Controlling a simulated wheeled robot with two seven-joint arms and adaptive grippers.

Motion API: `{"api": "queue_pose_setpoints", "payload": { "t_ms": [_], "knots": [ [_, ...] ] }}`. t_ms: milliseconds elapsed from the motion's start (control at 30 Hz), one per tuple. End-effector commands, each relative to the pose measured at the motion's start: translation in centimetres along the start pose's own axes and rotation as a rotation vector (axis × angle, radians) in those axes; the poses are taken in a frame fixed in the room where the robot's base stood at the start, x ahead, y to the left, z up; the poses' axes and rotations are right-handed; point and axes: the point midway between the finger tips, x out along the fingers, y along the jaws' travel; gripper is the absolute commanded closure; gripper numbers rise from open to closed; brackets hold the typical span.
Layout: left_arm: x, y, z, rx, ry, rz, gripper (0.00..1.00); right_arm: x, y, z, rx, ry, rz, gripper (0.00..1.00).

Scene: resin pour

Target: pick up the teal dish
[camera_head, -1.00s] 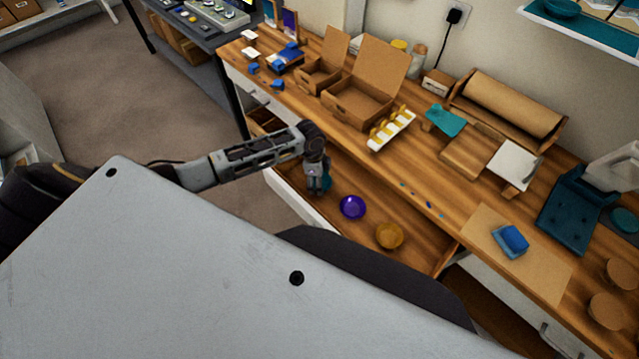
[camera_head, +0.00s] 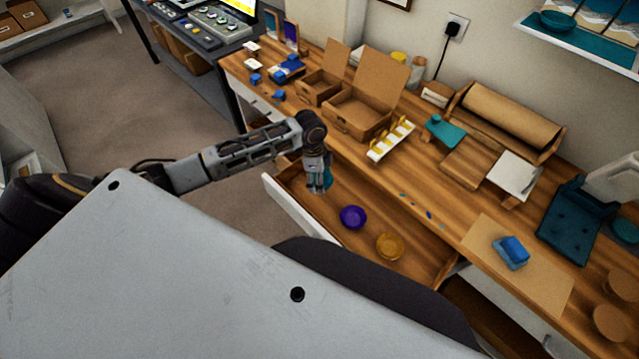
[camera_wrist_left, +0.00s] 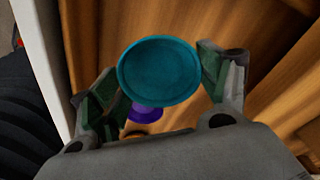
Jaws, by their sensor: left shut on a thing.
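The teal dish (camera_wrist_left: 158,70) is round and shallow and shows between the fingers in the left wrist view. My left gripper (camera_wrist_left: 155,85) is shut on it. In the head view my left gripper (camera_head: 318,188) hangs pointing down over the open drawer (camera_head: 345,240), and a sliver of the teal dish (camera_head: 328,178) shows beside its fingers. The gripper hides most of the dish there. I cannot see my right gripper.
A purple bowl (camera_head: 352,217) and an orange bowl (camera_head: 390,246) sit in the drawer. The purple bowl also shows below the dish in the left wrist view (camera_wrist_left: 148,113). On the wooden worktop stand open cardboard boxes (camera_head: 362,103), a white rack (camera_head: 391,141) and a blue block (camera_head: 513,250).

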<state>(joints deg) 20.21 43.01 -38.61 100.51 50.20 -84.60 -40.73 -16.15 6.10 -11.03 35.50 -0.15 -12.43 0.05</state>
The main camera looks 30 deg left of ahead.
Motion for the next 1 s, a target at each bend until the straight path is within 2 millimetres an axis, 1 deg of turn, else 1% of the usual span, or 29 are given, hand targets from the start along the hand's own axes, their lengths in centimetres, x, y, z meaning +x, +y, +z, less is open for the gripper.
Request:
{"api": "queue_pose_setpoints", "payload": {
  "t_ms": [33,200,333,467,1000],
  "knots": [
    [-0.7,-0.1,-0.1,0.0,0.0,-0.002,0.5,-0.1,-0.1,0.1,0.0,-0.001,-0.001,0.2],
    [-2.0,0.0,-0.2,0.001,0.0,0.0,0.5,-0.1,-0.3,0.8,0.0,-0.008,-0.003,0.2],
    [-2.3,0.0,-0.3,0.0,0.001,0.0,0.5,-0.2,-0.5,1.5,-0.001,-0.016,-0.005,0.2],
    [-2.3,0.0,-0.3,0.0,0.0,0.0,0.5,-0.2,-0.5,1.8,-0.001,-0.02,-0.005,0.2],
    [-2.3,0.0,-0.3,0.0,0.0,0.0,0.5,-0.1,-0.2,0.2,-0.001,-0.003,-0.002,0.2]
  ]
}}
